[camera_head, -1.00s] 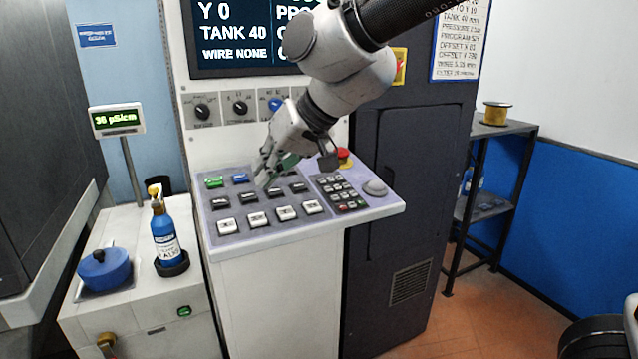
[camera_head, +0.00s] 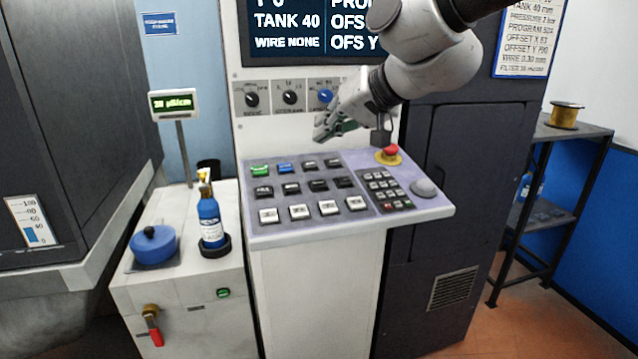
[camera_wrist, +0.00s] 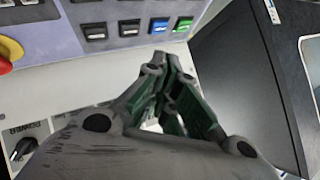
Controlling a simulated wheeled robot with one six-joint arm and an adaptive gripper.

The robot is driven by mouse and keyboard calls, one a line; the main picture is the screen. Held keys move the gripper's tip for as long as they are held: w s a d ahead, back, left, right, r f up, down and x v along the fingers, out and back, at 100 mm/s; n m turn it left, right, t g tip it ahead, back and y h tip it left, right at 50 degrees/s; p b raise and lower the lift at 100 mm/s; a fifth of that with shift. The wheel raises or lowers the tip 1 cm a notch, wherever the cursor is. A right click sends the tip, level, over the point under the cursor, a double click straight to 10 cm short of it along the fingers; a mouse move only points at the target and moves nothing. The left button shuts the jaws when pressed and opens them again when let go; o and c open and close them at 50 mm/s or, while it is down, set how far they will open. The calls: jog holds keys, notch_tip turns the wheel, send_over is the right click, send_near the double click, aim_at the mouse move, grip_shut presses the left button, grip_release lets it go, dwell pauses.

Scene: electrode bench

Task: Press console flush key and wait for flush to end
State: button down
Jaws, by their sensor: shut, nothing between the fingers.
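The console (camera_head: 250,225) has a sloped purple-grey panel with rows of keys. I cannot read which one is the flush key. My gripper (camera_head: 322,132) is shut and empty, above the back edge of the panel and apart from the keys. In the wrist view my gripper (camera_wrist: 170,62) points toward the panel, with the blue key (camera_wrist: 159,25) and green key (camera_wrist: 183,24) just beyond its tips.
A red emergency stop (camera_head: 390,152) and a keypad (camera_head: 383,188) are on the panel's right. Knobs (camera_head: 290,97) and a screen (camera_head: 310,30) rise behind. A side bench holds a blue bottle (camera_head: 210,220), a blue pot (camera_head: 153,245) and a red-handled valve (camera_head: 155,330).

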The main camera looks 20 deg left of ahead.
aim_at(323, 184)
jog(key=shift+w+a+f, duration=0.15)
jog(key=shift+w+f, duration=0.1)
jog(key=shift+f, duration=1.05)
jog(key=shift+w+a+f, duration=0.15)
jog(key=shift+w+f, duration=0.05)
jog(key=shift+f, duration=1.05)
jog(key=shift+w+a+f, duration=0.15)
jog(key=shift+w+f, duration=0.1)
jog(key=shift+f, duration=1.05)
jog(key=shift+f, duration=0.15)
jog(key=shift+w+f, duration=0.1)
jog(key=shift+f, duration=0.2)
jog(key=shift+a+f, duration=0.1)
jog(key=shift+f, duration=0.25)
jog(key=shift+r, duration=0.8)
jog(key=shift+r, duration=0.1)
jog(key=r, duration=0.3)
jog(key=s+r, duration=0.1)
jog(key=shift+d+r, duration=0.35)
